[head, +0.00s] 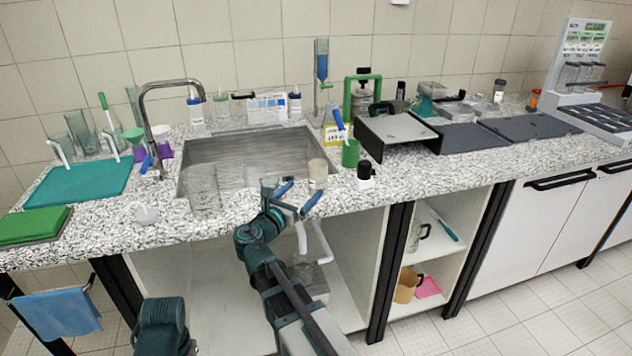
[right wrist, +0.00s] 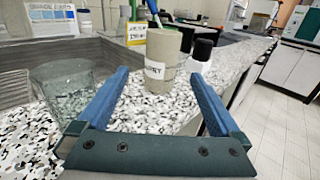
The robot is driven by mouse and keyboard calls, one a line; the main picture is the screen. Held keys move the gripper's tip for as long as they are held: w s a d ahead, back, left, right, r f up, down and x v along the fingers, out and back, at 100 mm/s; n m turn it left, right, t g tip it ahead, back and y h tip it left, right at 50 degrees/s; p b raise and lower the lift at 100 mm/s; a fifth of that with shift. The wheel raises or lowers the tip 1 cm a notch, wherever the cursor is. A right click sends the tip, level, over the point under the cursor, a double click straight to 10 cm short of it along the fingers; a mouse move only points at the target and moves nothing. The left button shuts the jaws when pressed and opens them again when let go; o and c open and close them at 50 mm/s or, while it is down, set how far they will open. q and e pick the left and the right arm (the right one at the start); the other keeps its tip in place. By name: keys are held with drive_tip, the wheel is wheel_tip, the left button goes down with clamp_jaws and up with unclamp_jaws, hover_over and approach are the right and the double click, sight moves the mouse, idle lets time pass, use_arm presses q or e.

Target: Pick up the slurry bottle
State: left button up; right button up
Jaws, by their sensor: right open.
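The slurry bottle (head: 317,173) is a beige cylinder with a white label, standing upright on the speckled counter just right of the sink. My right gripper (head: 298,195) is open and empty, at the counter's front edge, a little short of the bottle. In the right wrist view the open fingers (right wrist: 158,76) point at the bottle without visibly gripping it. My left gripper is not in view; only a dark part of my left arm shows at lower left.
A clear glass beaker (right wrist: 62,85) stands left of the right fingers. A green cup (head: 350,153) is behind. The sink (head: 230,150) lies to the left.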

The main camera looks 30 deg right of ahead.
sight(314, 184)
drive_tip(key=x, duration=0.4)
drive_tip(key=shift+w+d+f+b, duration=0.25)
drive_tip(key=shift+d+f+b, duration=0.05)
drive_tip(key=shift+d, duration=0.2)
drive_tip(key=x, duration=0.4)
drive_tip(key=shift+d+f, duration=0.1)
drive_tip(key=shift+f, duration=0.15)
clamp_jaws()
